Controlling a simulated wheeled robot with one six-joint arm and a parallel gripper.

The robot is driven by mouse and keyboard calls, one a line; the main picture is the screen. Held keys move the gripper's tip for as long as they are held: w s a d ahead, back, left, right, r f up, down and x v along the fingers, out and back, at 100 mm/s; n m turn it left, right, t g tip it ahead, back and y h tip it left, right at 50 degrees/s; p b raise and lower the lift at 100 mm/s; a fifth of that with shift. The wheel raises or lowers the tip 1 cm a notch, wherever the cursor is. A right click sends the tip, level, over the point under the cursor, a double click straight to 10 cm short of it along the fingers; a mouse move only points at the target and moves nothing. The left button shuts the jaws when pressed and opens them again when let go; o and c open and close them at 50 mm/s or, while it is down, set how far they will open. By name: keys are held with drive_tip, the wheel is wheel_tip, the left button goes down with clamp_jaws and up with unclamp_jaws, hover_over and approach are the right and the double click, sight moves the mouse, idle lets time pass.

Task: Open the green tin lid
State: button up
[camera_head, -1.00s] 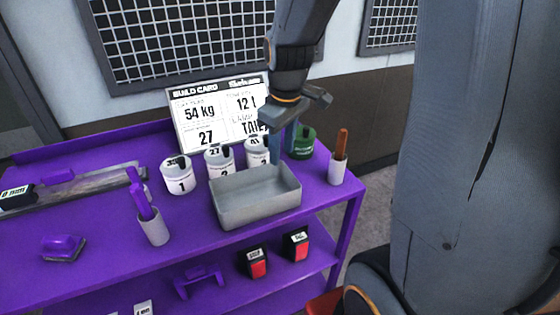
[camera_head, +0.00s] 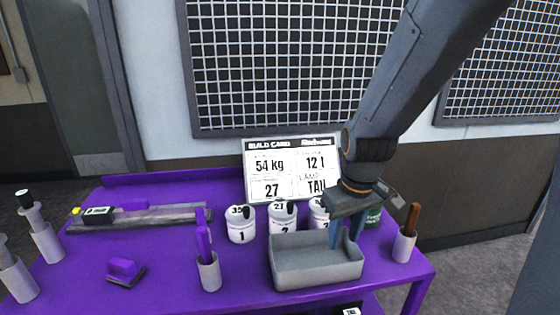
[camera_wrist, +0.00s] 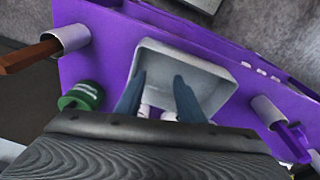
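The green tin (camera_head: 373,216) stands on the purple table behind and right of the grey tray, mostly hidden behind my gripper in the head view. It shows whole at the left of the wrist view (camera_wrist: 82,96), with a green top; I cannot tell how its lid sits. My gripper (camera_head: 346,240) points down over the right rear part of the tray. Its two blue fingers (camera_wrist: 160,80) are apart with nothing between them in the wrist view. The gripper is beside the green tin, not on it.
The grey tray (camera_head: 316,279) lies below my gripper. White tins 1 (camera_head: 241,226), 2 (camera_head: 283,218) and 3 (camera_head: 319,214) stand behind it. A cup with a brown handle (camera_head: 404,246) stands at the right edge. A build card (camera_head: 291,170) stands at the back.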

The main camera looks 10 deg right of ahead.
drive_tip(key=s+f+m, duration=0.1)
drive_tip(key=s, duration=0.1)
drive_tip(key=s+a+m, duration=0.1)
drive_tip(key=s, duration=0.1)
drive_tip(key=s+a+f, duration=0.1)
drive_tip(key=s, duration=0.1)
drive_tip(key=shift+f+m+g, duration=0.3)
drive_tip(key=shift+f+m, duration=0.05)
drive_tip(key=shift+m, duration=0.05)
drive_tip(key=w+d+r+n+b, duration=0.1)
drive_tip(key=w+d+r, duration=0.2)
drive_tip(key=w+d, duration=0.3)
drive_tip(key=w+d+r+n+g+b, duration=0.1)
drive_tip(key=w+d+r, duration=0.2)
drive_tip(key=w+d, duration=0.3)
drive_tip(key=w+d+r+n+b, duration=0.1)
drive_tip(key=w+d+r+n, duration=0.1)
drive_tip(key=w+d, duration=0.4)
drive_tip(key=shift+w+r, duration=0.25)
drive_tip(key=shift+w, duration=1.05)
drive_tip(key=shift+w+r, duration=0.25)
drive_tip(key=shift+w, duration=1.05)
drive_tip(key=shift+f+p, duration=0.7)
drive_tip(key=shift+f, duration=3.1)
clamp_jaws()
drive_tip(key=shift+a, duration=0.1)
